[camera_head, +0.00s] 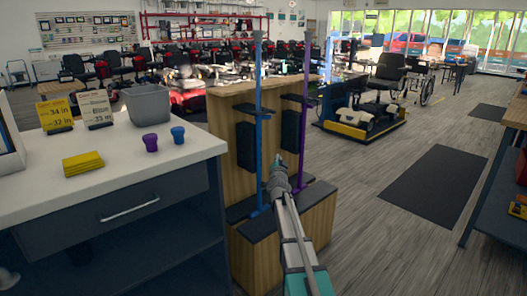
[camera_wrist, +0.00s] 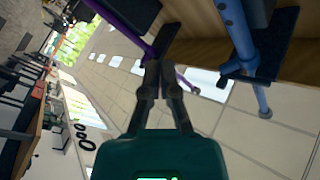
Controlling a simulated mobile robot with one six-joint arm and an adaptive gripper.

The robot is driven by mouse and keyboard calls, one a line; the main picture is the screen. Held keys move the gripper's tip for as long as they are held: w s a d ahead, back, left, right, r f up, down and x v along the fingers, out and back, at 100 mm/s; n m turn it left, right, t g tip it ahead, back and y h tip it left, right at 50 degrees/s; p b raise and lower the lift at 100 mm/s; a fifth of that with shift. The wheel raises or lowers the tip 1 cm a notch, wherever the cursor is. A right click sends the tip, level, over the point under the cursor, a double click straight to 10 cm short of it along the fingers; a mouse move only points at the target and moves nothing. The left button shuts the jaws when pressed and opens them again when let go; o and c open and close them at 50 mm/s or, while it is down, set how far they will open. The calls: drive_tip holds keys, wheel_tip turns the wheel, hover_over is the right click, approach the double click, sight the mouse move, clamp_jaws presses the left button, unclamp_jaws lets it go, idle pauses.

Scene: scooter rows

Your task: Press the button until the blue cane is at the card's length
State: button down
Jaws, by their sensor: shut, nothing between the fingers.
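The blue cane (camera_head: 259,120) stands upright against the wooden stand, left of the purple cane (camera_head: 304,100). My gripper (camera_head: 277,163) is in front of the stand, between the two canes in the picture. In the wrist view its fingers (camera_wrist: 160,66) are together and empty; the blue cane (camera_wrist: 236,32) is to their right, with small holes in its shaft. The purple cane (camera_wrist: 122,22) passes near the fingertips; contact cannot be told. A yellow card (camera_head: 56,116) reads 34 in and 32 in; a white card (camera_head: 97,109) seems to read 33 in. No button is clearly visible.
The counter (camera_head: 120,185) at left holds a grey bin (camera_head: 148,104), purple and blue caps (camera_head: 178,134) and a yellow pad (camera_head: 83,163). The wooden stand (camera_head: 222,125) has a stepped base. Floor at right is open around a dark mat (camera_head: 435,185).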

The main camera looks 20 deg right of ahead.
drive_tip(key=w+a, duration=0.2)
drive_tip(key=w, duration=0.4)
drive_tip(key=shift+w+a, duration=0.3)
drive_tip(key=shift+a, duration=0.05)
drive_tip(key=shift+w+a, duration=0.25)
drive_tip(key=shift+w, duration=0.25)
drive_tip(key=shift+w+a, duration=0.25)
drive_tip(key=shift+w, duration=0.2)
idle(3.3)
drive_tip(key=shift+s+d+f, duration=0.1)
drive_tip(key=shift+s+d, duration=0.15)
drive_tip(key=shift+s, duration=0.3)
drive_tip(key=shift+s+d, duration=0.2)
drive_tip(key=shift+s, duration=0.4)
drive_tip(key=shift+s+d, duration=0.3)
drive_tip(key=shift+s, duration=0.45)
drive_tip(key=shift+s+d, duration=0.35)
drive_tip(key=shift+s, duration=0.4)
drive_tip(key=shift+s+d, duration=0.3)
drive_tip(key=shift+s, duration=0.45)
